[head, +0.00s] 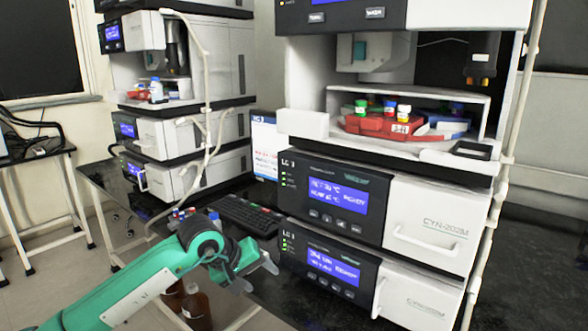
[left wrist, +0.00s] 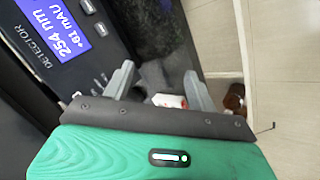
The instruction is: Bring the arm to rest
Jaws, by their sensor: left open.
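My left arm is green and comes in from the lower left of the head view. Its gripper (head: 256,274) is over the black bench, in front of the lower display unit of the right stack. The two grey fingers are apart with nothing held between them. In the left wrist view the open gripper (left wrist: 159,80) points past a detector panel (left wrist: 70,45) on the left. A small white and red item (left wrist: 169,101) shows beyond the fingers; I cannot tell how far below it is. My right gripper is not in view.
The right instrument stack (head: 345,196) stands close beside the gripper. A keyboard (head: 248,215) and small capped vials (head: 183,214) lie behind the arm. Brown bottles (head: 195,305) stand low beneath it. Another stack (head: 180,135) is at the back left. The bench front right is clear.

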